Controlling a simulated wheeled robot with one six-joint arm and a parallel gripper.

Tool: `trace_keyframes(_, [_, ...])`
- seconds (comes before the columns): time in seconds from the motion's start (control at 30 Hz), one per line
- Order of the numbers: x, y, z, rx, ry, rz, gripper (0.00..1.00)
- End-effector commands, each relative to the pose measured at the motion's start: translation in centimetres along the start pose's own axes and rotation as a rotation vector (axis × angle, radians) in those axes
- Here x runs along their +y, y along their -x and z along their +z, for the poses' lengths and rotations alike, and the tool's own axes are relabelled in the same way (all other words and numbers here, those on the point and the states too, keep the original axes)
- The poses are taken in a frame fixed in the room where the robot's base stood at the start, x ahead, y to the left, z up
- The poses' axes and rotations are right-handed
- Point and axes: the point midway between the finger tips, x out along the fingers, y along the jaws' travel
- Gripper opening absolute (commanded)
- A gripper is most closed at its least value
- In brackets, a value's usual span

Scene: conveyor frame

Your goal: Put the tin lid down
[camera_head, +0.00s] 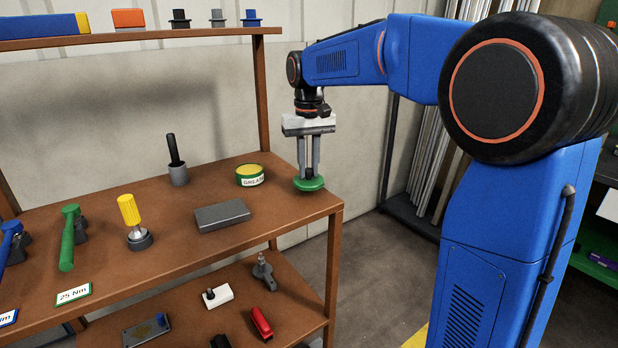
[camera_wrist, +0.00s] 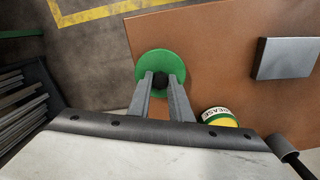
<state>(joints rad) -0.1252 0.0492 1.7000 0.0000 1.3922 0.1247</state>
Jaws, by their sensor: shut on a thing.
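The tin lid (camera_head: 309,184) is a round green disc with a dark knob in its middle. My gripper (camera_head: 308,175) is shut on the knob from above, fingers pointing down. In the wrist view the lid (camera_wrist: 161,68) lies between the fingertips (camera_wrist: 161,80), over the table's corner and partly past its edge. I cannot tell whether the lid touches the table top. The grease tin (camera_head: 250,176), green and white with a yellow top, stands left of the lid on the table; it also shows in the wrist view (camera_wrist: 218,117).
The brown table (camera_head: 180,262) ends just right of the lid. A grey block (camera_head: 222,215) lies in front of the tin, and a grey cup with a black handle (camera_head: 178,172) stands behind left. Bare table lies between the block and the right edge.

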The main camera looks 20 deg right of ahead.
Motion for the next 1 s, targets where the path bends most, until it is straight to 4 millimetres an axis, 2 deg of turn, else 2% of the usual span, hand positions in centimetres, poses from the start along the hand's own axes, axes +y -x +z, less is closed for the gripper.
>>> trace_keyframes(0.23, [0.0,-3.0,0.0,-0.002,0.000,0.000,0.00])
trace_keyframes(0.63, [0.0,-3.4,0.0,0.000,0.000,0.000,0.00])
trace_keyframes(0.67, [0.0,-3.4,0.0,0.000,0.000,0.000,0.26])
trace_keyframes(0.7, [0.0,-3.4,0.0,0.000,0.000,0.000,0.35])
trace_keyframes(1.0, [0.0,-3.3,0.0,0.000,0.000,0.000,0.37])
